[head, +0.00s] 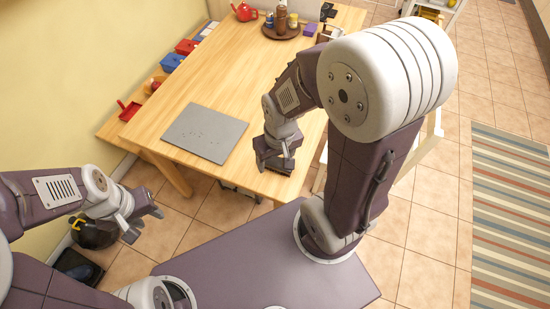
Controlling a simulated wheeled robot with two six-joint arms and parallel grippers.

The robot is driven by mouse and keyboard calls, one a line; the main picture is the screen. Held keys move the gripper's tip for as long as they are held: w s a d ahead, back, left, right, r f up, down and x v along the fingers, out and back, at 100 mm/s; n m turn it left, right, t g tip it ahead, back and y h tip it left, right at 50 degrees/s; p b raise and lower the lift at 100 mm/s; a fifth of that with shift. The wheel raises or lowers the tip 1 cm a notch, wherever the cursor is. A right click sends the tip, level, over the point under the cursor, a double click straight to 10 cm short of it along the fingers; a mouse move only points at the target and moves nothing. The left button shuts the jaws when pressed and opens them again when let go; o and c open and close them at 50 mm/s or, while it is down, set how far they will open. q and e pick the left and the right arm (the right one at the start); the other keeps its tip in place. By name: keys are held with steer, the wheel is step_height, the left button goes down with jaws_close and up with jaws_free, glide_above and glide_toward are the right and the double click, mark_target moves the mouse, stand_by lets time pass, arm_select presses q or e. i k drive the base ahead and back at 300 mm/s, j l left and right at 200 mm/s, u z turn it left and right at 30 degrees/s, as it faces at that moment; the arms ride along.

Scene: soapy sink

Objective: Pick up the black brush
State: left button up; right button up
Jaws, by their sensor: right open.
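I cannot pick out the black brush for certain. A small dark object (328,11) stands at the far right of the wooden table, too small to identify. My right gripper (275,163) is open and points down over the table's near right corner. A dark shape shows at its fingertips; I cannot tell whether it is only the fingers or also something between them. My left gripper (143,224) is out beyond the table's near left side, above the floor, with its fingers apart and nothing between them.
The wooden table (215,90) holds a grey mat (206,133), a brown tray (268,34) with bottles and a red teapot (244,11). Red and blue bins (186,47) line its left side. A black round item (92,236) is on the floor. The table's middle is clear.

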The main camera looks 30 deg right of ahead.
mark_target(276, 163)
steer(key=l+z, duration=0.2)
steer(key=l, duration=0.45)
steer(key=i+l+z, duration=0.2)
steer(key=l, duration=0.4)
steer(key=k+l, duration=0.05)
steer(key=k, duration=0.05)
